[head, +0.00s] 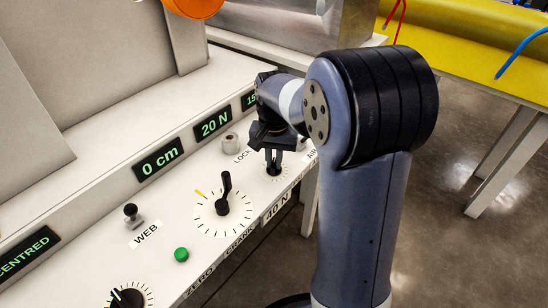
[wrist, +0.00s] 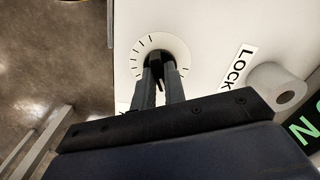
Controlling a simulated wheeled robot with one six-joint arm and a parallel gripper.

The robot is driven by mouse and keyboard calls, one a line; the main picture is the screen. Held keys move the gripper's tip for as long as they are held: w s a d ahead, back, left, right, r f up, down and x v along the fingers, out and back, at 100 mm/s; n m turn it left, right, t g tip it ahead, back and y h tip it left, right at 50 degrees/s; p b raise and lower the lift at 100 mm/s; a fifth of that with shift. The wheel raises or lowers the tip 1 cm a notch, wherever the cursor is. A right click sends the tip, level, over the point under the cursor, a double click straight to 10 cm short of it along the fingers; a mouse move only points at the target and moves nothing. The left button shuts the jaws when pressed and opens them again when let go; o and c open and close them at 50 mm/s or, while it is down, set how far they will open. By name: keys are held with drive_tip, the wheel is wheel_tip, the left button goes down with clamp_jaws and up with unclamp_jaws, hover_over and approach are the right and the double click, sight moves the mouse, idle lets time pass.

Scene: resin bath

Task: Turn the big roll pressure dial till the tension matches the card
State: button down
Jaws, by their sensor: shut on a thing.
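My gripper (head: 274,168) is shut on a small black knob (wrist: 153,60) at the right of the white panel, by a label that seems to read AIR. A white tick scale (wrist: 177,48) rings the knob; the fingers hide most of the knob and its pointer. A larger dial with a black crank handle (head: 223,202) stands left of my gripper, apart from it, above a CRANK label. Which dial is the big roll pressure dial is not legible. The tension display (head: 212,124) reads 20 N. The card (head: 277,206) on the front edge reads 40 N.
A grey cylinder (head: 229,141) stands near the LOCK label. Displays (head: 160,160) line the panel's back. Open floor lies right of the panel.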

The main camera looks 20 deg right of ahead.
sight(274, 162)
drive_tip(key=m+p, duration=0.2)
drive_tip(key=shift+r+m+p, duration=0.25)
drive_tip(key=shift+m+p, duration=0.05)
drive_tip(key=shift+p, duration=0.05)
drive_tip(key=m+p, duration=0.2)
drive_tip(key=shift+m, duration=0.4)
drive_tip(key=m+p, duration=0.1)
drive_tip(key=m, duration=0.2)
drive_tip(key=m+p, duration=0.2)
drive_tip(key=shift+f+m, duration=0.2)
drive_tip(key=shift+m, duration=0.2)
drive_tip(key=c, duration=1.5)
unclamp_jaws()
drive_tip(key=shift+o, duration=0.2)
wheel_tip(274, 162, up, 11)
drive_tip(key=p, duration=0.2)
drive_tip(key=shift+p, duration=0.3)
